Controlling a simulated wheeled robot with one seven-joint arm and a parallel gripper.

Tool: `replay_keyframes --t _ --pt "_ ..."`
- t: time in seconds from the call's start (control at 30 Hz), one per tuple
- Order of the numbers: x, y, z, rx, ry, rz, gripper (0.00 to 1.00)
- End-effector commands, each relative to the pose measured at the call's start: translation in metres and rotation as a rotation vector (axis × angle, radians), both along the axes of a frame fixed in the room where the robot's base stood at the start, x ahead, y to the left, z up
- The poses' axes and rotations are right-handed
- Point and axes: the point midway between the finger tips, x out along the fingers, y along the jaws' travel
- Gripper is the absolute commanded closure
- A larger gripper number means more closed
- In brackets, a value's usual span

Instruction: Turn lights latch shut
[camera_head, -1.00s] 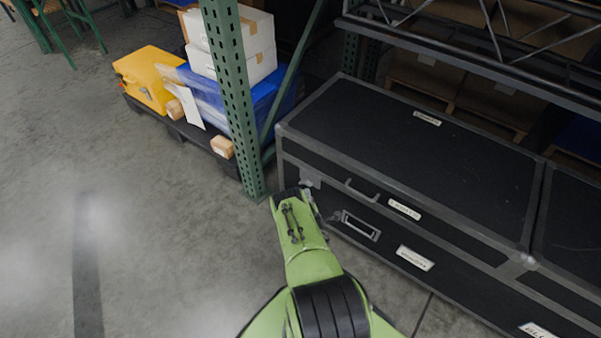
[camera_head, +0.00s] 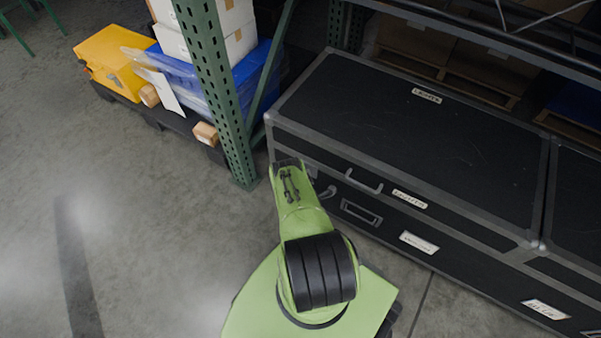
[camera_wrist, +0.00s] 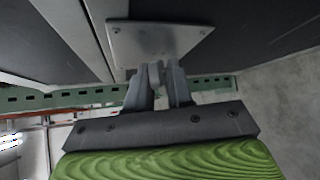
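The black lights case (camera_head: 420,130) with grey metal edging lies at the right of the head view, its lid down and "Lights" labels on top and front. The lights latch (camera_wrist: 158,38) shows in the wrist view as a pale metal plate on the case, with a small tab below it. My gripper (camera_wrist: 160,75) is at this tab, one finger on each side, and appears closed on it. In the head view my green arm reaches the case's front left corner and hides the fingers and latch.
A green rack post (camera_head: 215,95) stands just left of the case corner, close to my arm. Left of it a low pallet holds a yellow case (camera_head: 115,62), a blue wrapped tote (camera_head: 190,80) and white boxes. The grey floor at left is clear.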

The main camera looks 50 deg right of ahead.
Motion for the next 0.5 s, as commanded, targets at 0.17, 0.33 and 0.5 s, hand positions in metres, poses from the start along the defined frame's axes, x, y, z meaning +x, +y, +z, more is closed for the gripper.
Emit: replay_keyframes --t 0.17,0.33,0.5 --pt "0.0002 -0.0001 0.0001 0.000 0.000 0.000 1.00" --pt "-0.0001 -0.0002 -0.0005 0.002 -0.016 0.000 1.00" --pt "-0.0002 0.0001 -0.0011 0.012 -0.103 0.000 1.00"
